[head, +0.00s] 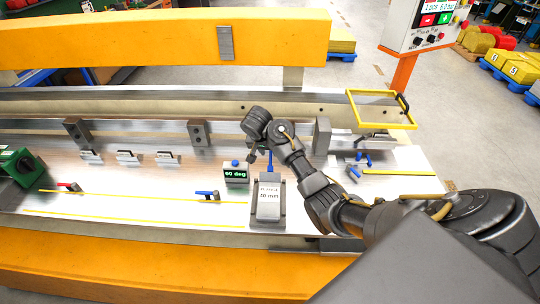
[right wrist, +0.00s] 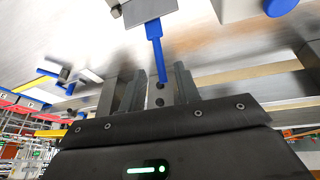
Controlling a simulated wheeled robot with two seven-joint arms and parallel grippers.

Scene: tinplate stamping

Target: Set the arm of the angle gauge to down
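A grey block with a white label reading 80 mm (head: 268,200) stands on the metal bed, with a blue arm (head: 270,161) rising at its far side. I take this for the angle gauge, though its name is not readable. The right wrist view shows the blue arm (right wrist: 156,48) reaching from the block to between my fingers. My right gripper (head: 261,153) is open around the arm's end, with a visible gap on each side in the right wrist view (right wrist: 162,88). A small box (head: 236,175) beside it reads 60 deg and has a blue knob. My left gripper is out of view.
Small blue parts (head: 359,165) lie right of my forearm. A red-handled clamp (head: 70,187) and a blue-handled clamp (head: 207,195) sit to the left. Dark brackets (head: 199,133) line the back rail. A yellow-framed guard (head: 380,108) stands at the back right.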

